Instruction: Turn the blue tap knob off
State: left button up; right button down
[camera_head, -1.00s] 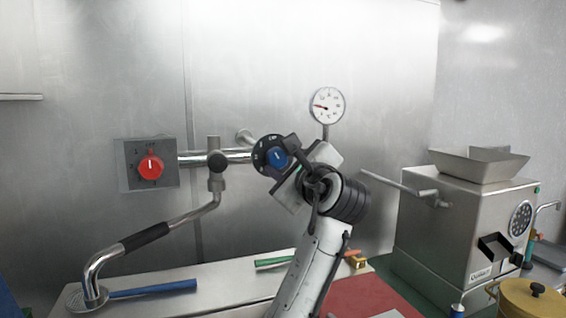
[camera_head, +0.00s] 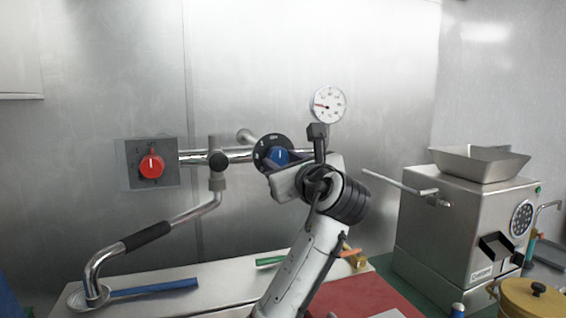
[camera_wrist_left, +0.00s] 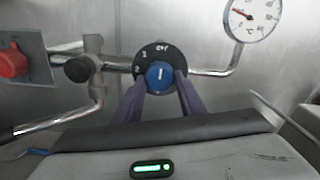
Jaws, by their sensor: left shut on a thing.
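The blue tap knob (camera_head: 278,156) sits on a round black dial with white marks, at the right end of the chrome pipe on the wall. In the left wrist view the blue knob (camera_wrist_left: 159,75) faces me, its white line close to upright, with the "OFF" mark at the top of the dial (camera_wrist_left: 160,52). My left gripper (camera_head: 279,164) is at the knob, with one finger on each side of it in the left wrist view (camera_wrist_left: 159,88). It is shut on the knob. The finger contact is partly hidden in the head view. My right gripper is not in view.
A red knob (camera_head: 151,166) on a square plate is at the left. A round gauge (camera_head: 328,104) stands just above my left wrist. A steel grinder (camera_head: 465,225) with a side lever is at the right. The chrome spout (camera_head: 150,236) hangs low at the left.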

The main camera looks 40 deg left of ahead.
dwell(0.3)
pick_arm(q)
jog(key=o, duration=1)
jog(key=shift+o, duration=0.2)
jog(key=b+v, duration=0.1)
jog(key=v, duration=0.9)
jog(key=shift+d, duration=0.15)
jog(key=shift+s, duration=0.15)
